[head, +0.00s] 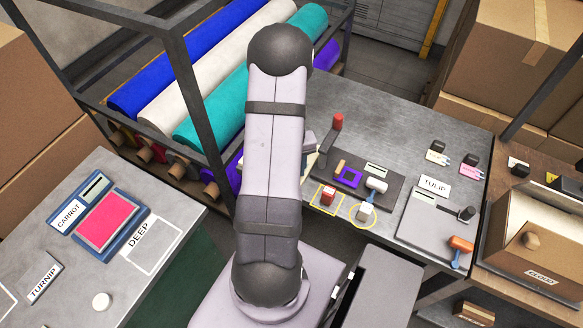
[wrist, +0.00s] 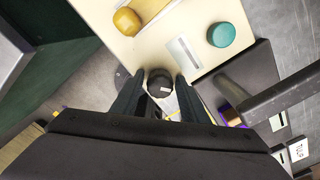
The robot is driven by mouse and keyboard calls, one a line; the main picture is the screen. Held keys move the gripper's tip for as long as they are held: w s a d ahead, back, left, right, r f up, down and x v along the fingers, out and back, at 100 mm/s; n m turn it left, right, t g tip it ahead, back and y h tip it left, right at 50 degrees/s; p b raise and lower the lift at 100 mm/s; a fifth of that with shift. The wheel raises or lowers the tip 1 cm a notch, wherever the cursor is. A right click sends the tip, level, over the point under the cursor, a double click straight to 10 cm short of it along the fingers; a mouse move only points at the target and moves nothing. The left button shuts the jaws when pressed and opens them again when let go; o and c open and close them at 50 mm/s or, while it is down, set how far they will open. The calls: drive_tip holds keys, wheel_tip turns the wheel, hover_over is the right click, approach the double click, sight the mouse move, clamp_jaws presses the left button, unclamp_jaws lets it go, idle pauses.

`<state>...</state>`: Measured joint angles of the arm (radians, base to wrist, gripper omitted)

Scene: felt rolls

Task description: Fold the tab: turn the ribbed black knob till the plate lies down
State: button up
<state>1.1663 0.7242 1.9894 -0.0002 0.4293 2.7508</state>
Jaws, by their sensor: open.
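A black round knob (wrist: 160,80) shows in the wrist view at the near edge of a cream board (wrist: 205,75). My gripper (wrist: 160,92) is open, with its two dark fingers on either side of the knob. I cannot tell whether either finger touches it. A pale piece below the knob is partly hidden by my gripper, and I cannot tell whether it is the plate. In the head view my arm covers the knob, most of the board and my gripper.
A yellow knob (wrist: 127,22) and a teal knob (wrist: 222,35) stand on the board near a pale slotted strip (wrist: 183,52). In the head view, a red-topped lever (head: 337,122) and a dark panel (head: 385,190) lie right of my arm. Felt rolls (head: 185,55) fill the rack behind.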

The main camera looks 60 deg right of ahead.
drive_tip(key=n, duration=0.3)
drive_tip(key=shift+n, duration=1)
drive_tip(key=shift+n+p, duration=0.4)
drive_tip(key=shift+n, duration=0.8)
drive_tip(key=n, duration=0.3)
drive_tip(key=shift+n, duration=0.3)
drive_tip(key=n, duration=0.4)
drive_tip(key=shift+p, duration=0.3)
drive_tip(key=shift+n, duration=1)
